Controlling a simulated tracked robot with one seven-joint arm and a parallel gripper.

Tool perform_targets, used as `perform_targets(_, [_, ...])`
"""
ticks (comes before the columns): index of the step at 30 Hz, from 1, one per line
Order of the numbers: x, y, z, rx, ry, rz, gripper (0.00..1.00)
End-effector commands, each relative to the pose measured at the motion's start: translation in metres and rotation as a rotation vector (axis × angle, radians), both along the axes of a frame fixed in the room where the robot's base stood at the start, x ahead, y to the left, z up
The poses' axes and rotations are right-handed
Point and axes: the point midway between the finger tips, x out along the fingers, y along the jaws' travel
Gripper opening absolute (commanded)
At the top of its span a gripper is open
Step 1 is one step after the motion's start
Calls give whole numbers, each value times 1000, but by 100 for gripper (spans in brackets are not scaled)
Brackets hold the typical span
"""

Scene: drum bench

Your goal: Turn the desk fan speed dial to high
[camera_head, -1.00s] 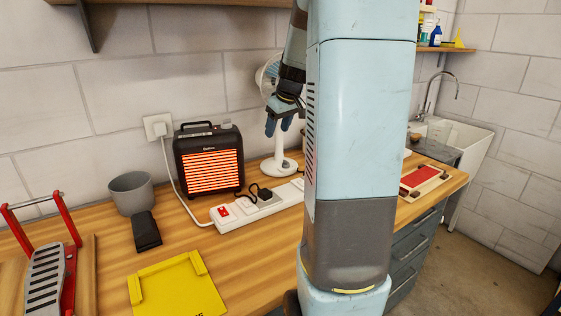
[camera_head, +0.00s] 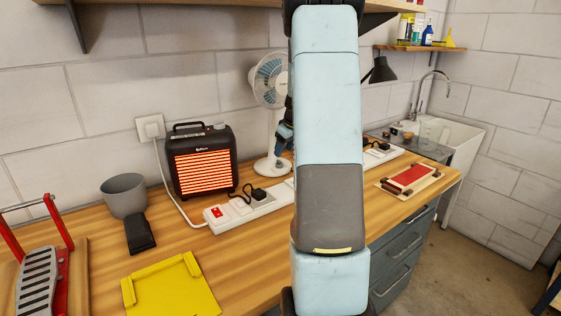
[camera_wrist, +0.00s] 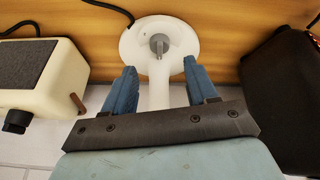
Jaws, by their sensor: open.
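The white desk fan (camera_head: 269,80) stands on the bench against the wall, its round base (camera_head: 271,168) resting on the wood. In the wrist view the fan base (camera_wrist: 133,46) is at the top centre, with the grey speed dial (camera_wrist: 159,43) on it; its setting is too small to read. My gripper (camera_wrist: 162,80) is open and empty, its blue fingers on either side of the fan's white stem, the dial a little beyond the tips. In the head view my gripper (camera_head: 284,137) is beside the stem, partly hidden by my arm.
A glowing black heater (camera_head: 203,163) stands left of the fan; in the wrist view its dark body (camera_wrist: 278,85) is close on the right. A cream device (camera_wrist: 45,75) with a black knob is on the left there. A power strip (camera_head: 250,205) lies in front.

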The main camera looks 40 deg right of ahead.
Motion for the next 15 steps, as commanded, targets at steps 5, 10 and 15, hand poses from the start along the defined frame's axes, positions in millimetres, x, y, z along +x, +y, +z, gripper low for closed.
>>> perform_targets(5, [12, 1, -30, 2, 4, 1, 58])
perform_targets(10, [21, 1, -51, 1, 2, -1, 58])
perform_targets(15, [25, 1, -62, 1, 1, -1, 58])
